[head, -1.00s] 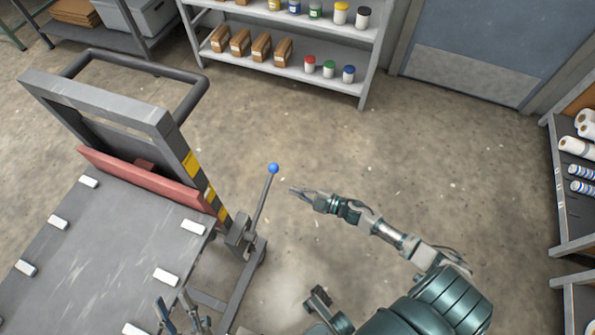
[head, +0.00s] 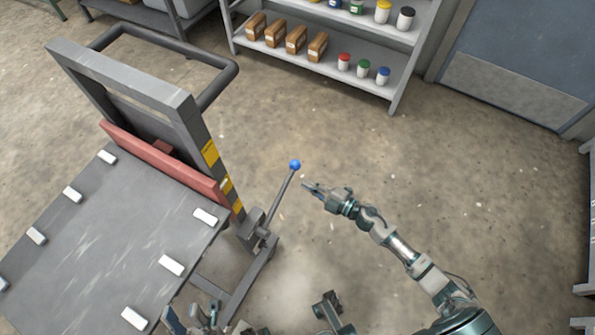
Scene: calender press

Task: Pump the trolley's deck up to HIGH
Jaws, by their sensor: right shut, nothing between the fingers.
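The trolley's grey deck (head: 100,240) fills the lower left, with white pads along its edges. A red bar (head: 165,165) lies across its far end, below the grey upright frame (head: 125,80), which carries yellow labels (head: 210,152). The pump lever (head: 279,200) stands tilted at the deck's right corner and ends in a blue knob (head: 295,165). My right gripper (head: 305,185) is shut and empty, just right of and slightly below the knob; I cannot tell whether they touch. My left gripper (head: 193,318) is at the bottom edge by the deck's near side, fingers apart, partly cut off.
A shelf (head: 345,75) with boxes and jars stands at the back. A grey-blue door (head: 515,60) is at the upper right. Open concrete floor (head: 420,160) lies between the trolley, shelf and door. The trolley's push handle (head: 205,90) sticks out behind the frame.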

